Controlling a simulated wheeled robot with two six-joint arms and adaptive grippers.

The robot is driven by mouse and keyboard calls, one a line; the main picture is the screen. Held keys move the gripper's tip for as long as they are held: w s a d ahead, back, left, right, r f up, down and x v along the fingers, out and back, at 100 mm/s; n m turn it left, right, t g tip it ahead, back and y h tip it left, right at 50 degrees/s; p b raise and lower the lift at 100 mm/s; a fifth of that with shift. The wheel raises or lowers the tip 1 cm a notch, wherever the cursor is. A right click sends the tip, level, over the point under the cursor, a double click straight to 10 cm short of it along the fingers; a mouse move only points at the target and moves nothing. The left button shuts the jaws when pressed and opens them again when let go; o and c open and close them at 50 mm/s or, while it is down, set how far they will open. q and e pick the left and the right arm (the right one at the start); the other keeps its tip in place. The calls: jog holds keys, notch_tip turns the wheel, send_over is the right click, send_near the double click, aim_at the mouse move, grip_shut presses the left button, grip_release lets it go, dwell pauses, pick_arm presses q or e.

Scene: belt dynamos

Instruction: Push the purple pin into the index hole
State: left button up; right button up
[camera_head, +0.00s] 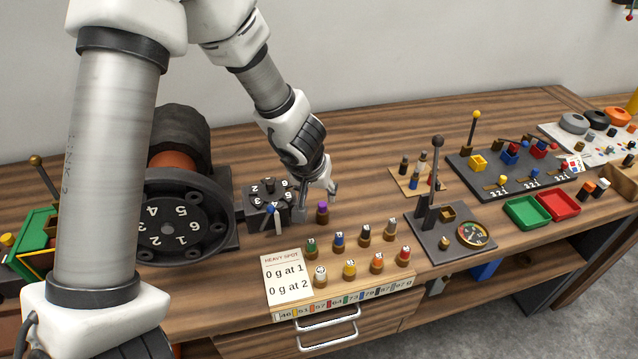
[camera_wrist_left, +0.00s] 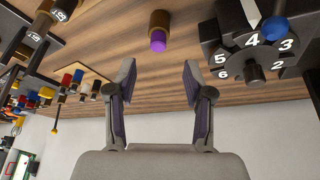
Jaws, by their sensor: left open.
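The purple pin (camera_head: 322,213) stands on the wooden bench just right of the small numbered dial block (camera_head: 268,215). In the left wrist view its purple end (camera_wrist_left: 158,41) shows on a brown, cylinder-like base, ahead of the fingertips and between their lines. My left gripper (camera_head: 318,190) is open above and just behind the pin, close to it. In the wrist view the gap between my fingers (camera_wrist_left: 158,75) is empty. The large numbered wheel (camera_head: 188,218) stands left of the dial block. I cannot make out the index hole. My right gripper does not show.
A "heavy spot" card (camera_head: 284,277) and several coloured weights (camera_head: 349,268) stand in front of the pin. A lever stand (camera_head: 450,230) is to the right. My left arm covers part of the bench's left side. Some bare wood lies behind the gripper.

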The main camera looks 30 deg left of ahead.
aim_at(323, 203)
pick_arm(q)
jog(key=f, duration=0.1)
jog(key=f+b, duration=0.1)
jog(key=f, duration=0.1)
jog(key=shift+w+d+f+b, duration=0.25)
jog(key=shift+w+b, duration=0.1)
jog(key=shift+b, duration=0.05)
jog(key=w+f, duration=0.1)
jog(key=w+a+f, duration=0.1)
jog(key=shift+w+f+b, duration=0.1)
jog(key=shift+f+b, duration=0.25)
jog(key=shift+b, duration=0.05)
jog(key=shift+f, duration=0.1)
jog(key=shift+s+d+r, duration=0.1)
jog(key=shift+s+r, duration=0.25)
jog(key=shift+c, duration=1.4)
jog(key=shift+w+f, duration=0.1)
grip_shut()
notch_tip(323, 203, up, 5)
jog(key=p, duration=0.5)
jog(key=shift+f+p, duration=0.2)
jog(key=shift+p, duration=0.1)
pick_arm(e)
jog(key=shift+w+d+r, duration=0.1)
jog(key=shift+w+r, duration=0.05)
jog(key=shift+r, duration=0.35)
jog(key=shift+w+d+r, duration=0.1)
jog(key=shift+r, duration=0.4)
